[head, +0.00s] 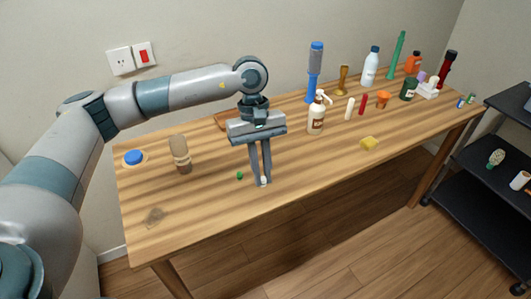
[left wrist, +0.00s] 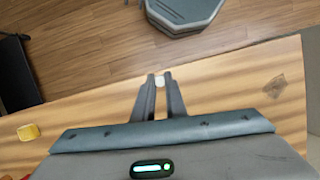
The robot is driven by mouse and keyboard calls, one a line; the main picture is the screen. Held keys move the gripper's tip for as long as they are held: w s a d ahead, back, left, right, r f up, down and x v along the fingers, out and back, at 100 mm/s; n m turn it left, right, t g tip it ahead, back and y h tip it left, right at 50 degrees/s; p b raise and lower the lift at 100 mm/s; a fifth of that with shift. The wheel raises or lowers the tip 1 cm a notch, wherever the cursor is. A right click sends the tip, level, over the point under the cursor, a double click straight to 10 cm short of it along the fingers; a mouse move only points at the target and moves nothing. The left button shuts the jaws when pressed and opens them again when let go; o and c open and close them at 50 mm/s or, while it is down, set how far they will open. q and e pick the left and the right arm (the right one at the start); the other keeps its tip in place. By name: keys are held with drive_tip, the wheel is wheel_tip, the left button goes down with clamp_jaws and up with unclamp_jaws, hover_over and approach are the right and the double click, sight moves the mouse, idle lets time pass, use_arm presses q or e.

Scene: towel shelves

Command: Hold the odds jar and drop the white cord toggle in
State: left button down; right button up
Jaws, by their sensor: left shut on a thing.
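My left gripper (head: 264,182) points down over the front middle of the table, shut on the white cord toggle (head: 264,180). The toggle is a small white piece between the fingertips, and it also shows in the left wrist view (left wrist: 159,81). The fingertips are close to the tabletop; I cannot tell whether the toggle touches it. A tan and brownish jar-like container (head: 181,153) stands upright on the table, left of the gripper and apart from it. It may be the odds jar; no label is readable. My right gripper is not in view.
A small green piece (head: 240,175) lies just left of the fingers. A blue disc (head: 134,157) sits at the table's left end. A pump bottle (head: 316,116), a yellow block (head: 369,143) and several bottles stand to the right. A dark shelf cart (head: 497,178) is at far right.

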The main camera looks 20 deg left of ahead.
use_arm(q)
drive_tip(key=s+m+y, duration=0.2)
drive_tip(key=s+m, duration=0.5)
drive_tip(key=m, duration=0.1)
drive_tip(key=shift+s+g, duration=0.25)
drive_tip(key=shift+g, duration=0.15)
